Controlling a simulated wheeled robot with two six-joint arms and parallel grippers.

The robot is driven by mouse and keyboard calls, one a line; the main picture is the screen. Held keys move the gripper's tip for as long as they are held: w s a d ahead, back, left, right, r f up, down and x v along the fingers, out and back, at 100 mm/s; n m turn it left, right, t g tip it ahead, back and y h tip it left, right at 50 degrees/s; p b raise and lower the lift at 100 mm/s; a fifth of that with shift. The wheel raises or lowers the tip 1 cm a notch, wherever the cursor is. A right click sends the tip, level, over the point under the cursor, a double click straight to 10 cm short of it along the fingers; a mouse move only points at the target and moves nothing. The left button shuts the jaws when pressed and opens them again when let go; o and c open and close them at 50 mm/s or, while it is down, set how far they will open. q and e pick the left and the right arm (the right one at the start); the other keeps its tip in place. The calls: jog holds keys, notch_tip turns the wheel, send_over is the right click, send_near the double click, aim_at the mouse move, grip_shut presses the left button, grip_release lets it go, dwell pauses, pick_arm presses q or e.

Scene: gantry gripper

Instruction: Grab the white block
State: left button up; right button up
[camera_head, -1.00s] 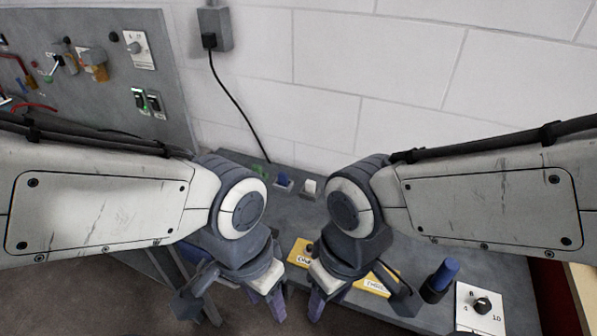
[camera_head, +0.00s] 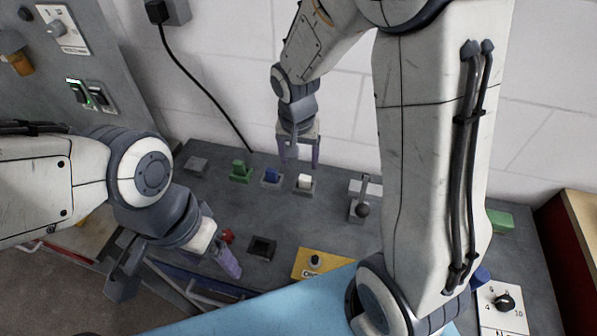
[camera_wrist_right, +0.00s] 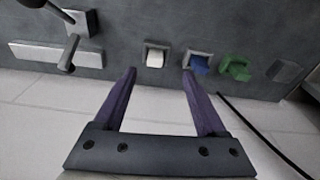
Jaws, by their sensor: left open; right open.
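The white block (camera_head: 305,180) sits in a small grey holder on the dark grey table near the back wall. It also shows in the right wrist view (camera_wrist_right: 155,58), just beyond the fingertips and between their lines. My right gripper (camera_head: 299,163) is open and empty, its purple fingers pointing down just behind and above the block, apart from it. Its two fingers also show in the right wrist view (camera_wrist_right: 158,74). My left gripper (camera_head: 178,275) is open and empty over the table's front left, well away from the block.
A blue block (camera_head: 272,175) and a green block (camera_head: 240,171) stand in holders left of the white one. A lever (camera_head: 361,200) stands to its right. A yellow panel (camera_head: 320,263) and a dial (camera_head: 504,303) lie nearer. The back wall is close.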

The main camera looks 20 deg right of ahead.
jog(key=m, duration=0.1)
send_over(305, 177)
jog(key=f, duration=0.3)
jog(key=s+f, duration=0.1)
jog(key=f, duration=0.1)
jog(key=shift+a, duration=0.2)
jog(key=shift+w+f+p, duration=0.15)
jog(key=shift+f+p, duration=0.25)
jog(key=shift+f, duration=0.4)
jog(key=f, duration=0.4)
jog(key=shift+w+d+f, duration=0.2)
jog(key=shift+w+f, duration=0.05)
jog(key=shift+w, duration=0.15)
grip_shut()
